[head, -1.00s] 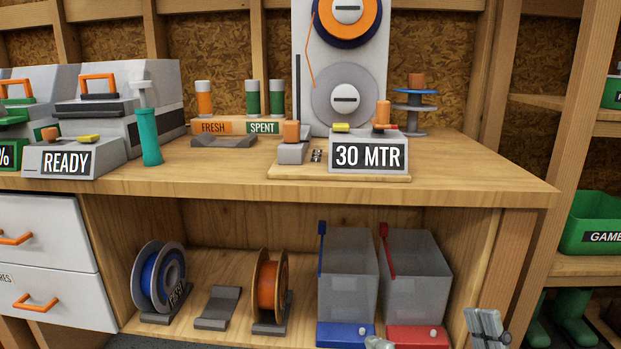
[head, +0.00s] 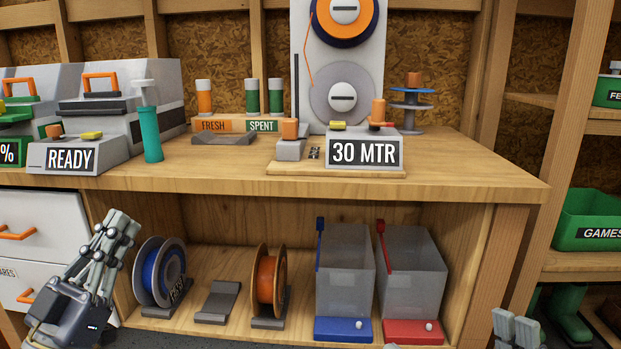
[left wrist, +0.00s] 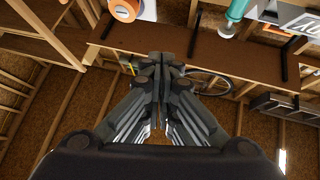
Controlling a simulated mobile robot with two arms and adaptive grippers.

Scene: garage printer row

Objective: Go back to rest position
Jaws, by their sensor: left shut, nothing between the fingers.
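My left gripper (head: 122,222) is raised at the lower left of the head view, in front of the drawers and left of the blue spool. Its fingers are together with nothing between them. The left wrist view also shows its fingers (left wrist: 160,62) closed and empty, pointing up past the underside of wooden shelving. My right gripper (head: 516,325) shows only as pale fingertips at the bottom right edge of the head view. The rest of it is cut off, so I cannot tell its jaw state.
The wooden bench (head: 440,180) carries a READY unit (head: 75,157) and a 30 MTR unit (head: 364,151). Below stand a blue spool (head: 160,272), an orange spool (head: 266,280), a blue-based bin (head: 345,270) and a red-based bin (head: 412,270). A green crate (head: 590,220) sits at right.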

